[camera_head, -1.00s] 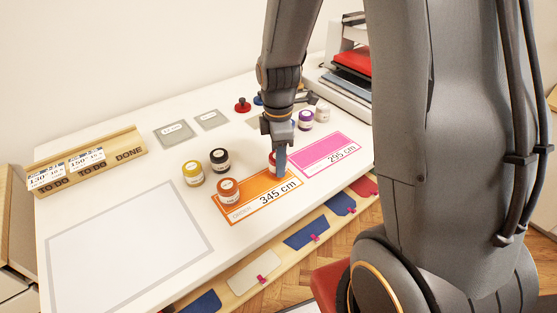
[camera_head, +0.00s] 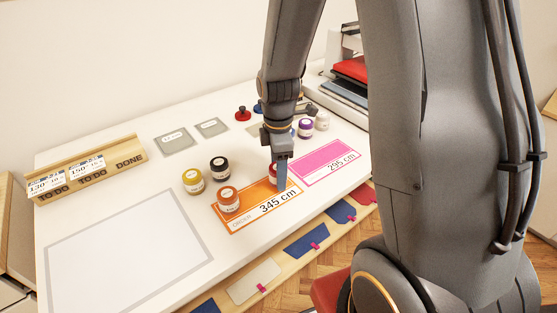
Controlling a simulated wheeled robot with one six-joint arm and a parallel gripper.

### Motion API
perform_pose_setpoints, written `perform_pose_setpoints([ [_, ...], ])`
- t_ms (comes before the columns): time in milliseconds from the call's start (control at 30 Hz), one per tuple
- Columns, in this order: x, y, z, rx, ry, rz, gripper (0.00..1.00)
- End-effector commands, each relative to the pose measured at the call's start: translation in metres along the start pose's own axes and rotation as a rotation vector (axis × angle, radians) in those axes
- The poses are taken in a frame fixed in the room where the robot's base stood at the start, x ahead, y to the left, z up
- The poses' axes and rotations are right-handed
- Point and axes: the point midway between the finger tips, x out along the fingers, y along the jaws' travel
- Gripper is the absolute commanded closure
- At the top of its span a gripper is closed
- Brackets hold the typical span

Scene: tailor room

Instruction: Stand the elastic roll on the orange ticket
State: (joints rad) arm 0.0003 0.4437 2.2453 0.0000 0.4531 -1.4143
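The orange ticket (camera_head: 240,222), marked 345 cm, lies flat on the white table. My gripper (camera_head: 281,185) points down over the ticket's right end. A red roll (camera_head: 272,172) shows at the left edge of my gripper, mostly hidden behind the finger, at the ticket's far right edge. I cannot tell whether the fingers hold it, or whether it touches the ticket. No label shows which roll is the elastic.
A yellow roll (camera_head: 193,181) and a black roll (camera_head: 219,168) stand just behind the orange ticket. The pink ticket (camera_head: 325,164) lies to its right, with purple (camera_head: 305,128) and white (camera_head: 322,121) rolls beyond. A wooden card rack (camera_head: 90,162) stands back left.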

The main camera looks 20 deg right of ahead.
Motion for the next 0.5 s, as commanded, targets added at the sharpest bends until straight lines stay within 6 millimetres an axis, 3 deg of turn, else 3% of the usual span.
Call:
perform_pose_setpoints([
  [167, -0.018, 0.002, 0.0, 0.0, 0.001, 0.006, 0.42],
  [500, -0.078, 0.002, 0.0, 0.0, 0.001, 0.007, 0.42],
])
